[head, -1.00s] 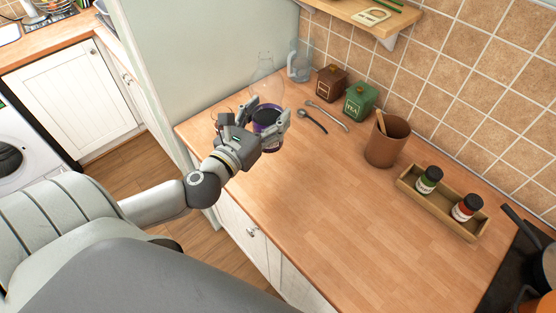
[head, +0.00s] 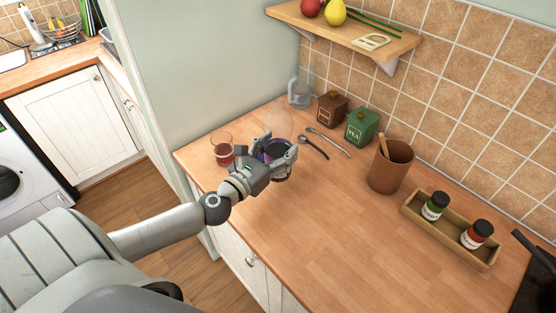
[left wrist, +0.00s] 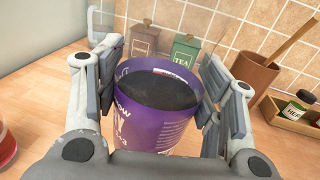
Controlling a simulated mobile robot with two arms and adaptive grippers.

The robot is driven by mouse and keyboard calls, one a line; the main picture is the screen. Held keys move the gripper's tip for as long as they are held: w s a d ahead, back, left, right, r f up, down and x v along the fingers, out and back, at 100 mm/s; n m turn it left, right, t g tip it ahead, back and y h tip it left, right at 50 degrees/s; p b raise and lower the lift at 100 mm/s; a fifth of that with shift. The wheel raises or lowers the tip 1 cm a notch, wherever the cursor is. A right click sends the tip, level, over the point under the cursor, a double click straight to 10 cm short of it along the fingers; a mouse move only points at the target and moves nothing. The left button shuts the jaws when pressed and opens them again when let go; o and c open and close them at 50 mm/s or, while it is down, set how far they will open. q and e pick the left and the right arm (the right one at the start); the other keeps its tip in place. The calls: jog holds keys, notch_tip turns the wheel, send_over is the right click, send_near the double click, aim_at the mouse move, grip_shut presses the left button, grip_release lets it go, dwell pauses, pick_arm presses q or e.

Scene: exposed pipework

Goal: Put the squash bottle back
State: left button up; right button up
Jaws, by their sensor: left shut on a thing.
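The squash bottle has a purple label (head: 281,173), a clear upper part (head: 279,120) and dark contents. My left gripper (head: 268,152) is shut on it at label height. In the left wrist view the bottle (left wrist: 155,120) stands roughly upright between the two fingers (left wrist: 160,85), which press its sides. It is over the left part of the wooden worktop (head: 300,230); I cannot tell whether its base touches. My right gripper is not in view.
A glass of red drink (head: 223,152) stands close left of the bottle. Behind are a clear jug (head: 300,88), brown (head: 332,108) and green (head: 362,127) canisters and spoons (head: 314,147). A brown pot (head: 390,167) and spice tray (head: 450,232) stand right. The front middle is clear.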

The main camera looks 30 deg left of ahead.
pick_arm(q)
jog(key=shift+w+a+f+b, duration=0.25)
jog(key=shift+w+f, duration=0.15)
jog(key=shift+f, duration=0.1)
jog(key=shift+w+a+f+b, duration=0.1)
jog(key=shift+w+a+f, duration=0.1)
jog(key=shift+w+f, duration=0.2)
jog(key=shift+w+a+f+b, duration=0.15)
jog(key=shift+f+b, duration=0.7)
jog(key=shift+f, duration=0.95)
jog(key=shift+f, duration=0.1)
jog(key=o, duration=0.9)
jog(key=shift+f, duration=0.2)
jog(key=o, duration=0.4)
jog(key=shift+r, duration=0.1)
